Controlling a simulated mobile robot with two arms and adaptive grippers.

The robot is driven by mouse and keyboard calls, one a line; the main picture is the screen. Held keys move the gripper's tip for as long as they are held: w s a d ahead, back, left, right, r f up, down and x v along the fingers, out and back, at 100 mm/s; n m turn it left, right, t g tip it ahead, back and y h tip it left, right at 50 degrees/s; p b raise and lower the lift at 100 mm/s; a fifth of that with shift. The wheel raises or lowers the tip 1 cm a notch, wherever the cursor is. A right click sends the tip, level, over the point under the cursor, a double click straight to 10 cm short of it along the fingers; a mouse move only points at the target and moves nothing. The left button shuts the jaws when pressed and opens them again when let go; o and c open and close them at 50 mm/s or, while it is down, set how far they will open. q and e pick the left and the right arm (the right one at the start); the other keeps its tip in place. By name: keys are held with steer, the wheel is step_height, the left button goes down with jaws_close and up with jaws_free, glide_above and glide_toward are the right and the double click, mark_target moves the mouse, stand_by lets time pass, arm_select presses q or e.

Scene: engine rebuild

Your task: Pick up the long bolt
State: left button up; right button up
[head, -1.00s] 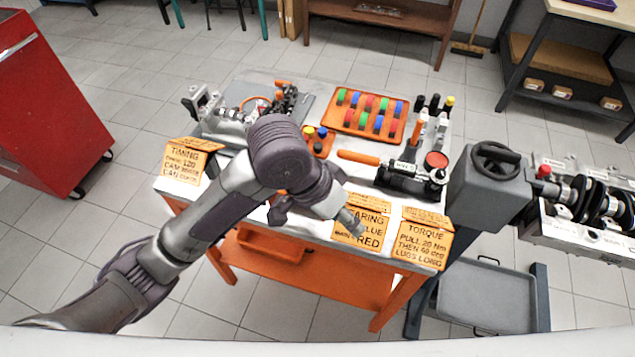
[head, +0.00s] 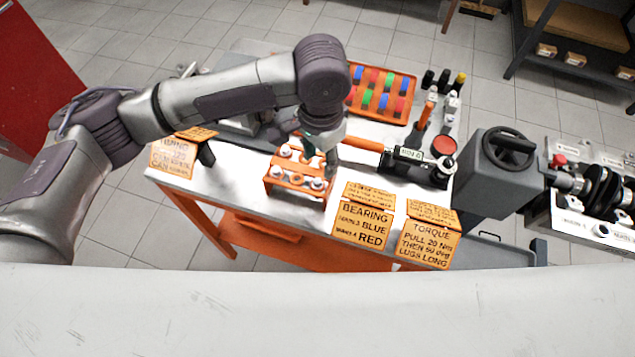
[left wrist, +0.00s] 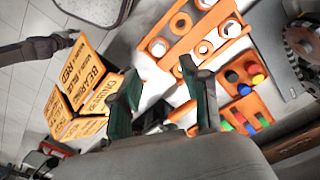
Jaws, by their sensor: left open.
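An orange bolt rack (head: 297,178) stands near the front edge of the table, with several silver bolts standing upright in it. One bolt (head: 317,184) is at its front right corner. The rack also shows at the top of the left wrist view (left wrist: 180,50), with pale bolt heads (left wrist: 157,47) and open holes. I cannot tell which bolt is the long one. My left gripper (head: 320,152) points down over the back right part of the rack. In the left wrist view its fingers (left wrist: 160,85) are apart with nothing between them. My right gripper is not seen.
Bearing and torque cards (head: 362,217) stand along the front edge, right of the rack. A torque wrench with an orange handle (head: 362,143) and black gauge lies right of the gripper. An orange tray of coloured pieces (head: 398,112) is behind. A grey vice-like stand (head: 490,185) is right.

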mark_target(319, 180)
arm_select(q)
steer(key=shift+f, duration=0.6)
step_height(319, 180, down, 5)
steer(key=shift+a+r+p, duration=0.1)
steer(key=shift+p, duration=0.65)
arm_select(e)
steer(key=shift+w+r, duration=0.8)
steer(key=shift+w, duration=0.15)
arm_select(q)
steer(key=shift+s, duration=0.1)
steer(key=shift+c, duration=0.3)
jaws_close()
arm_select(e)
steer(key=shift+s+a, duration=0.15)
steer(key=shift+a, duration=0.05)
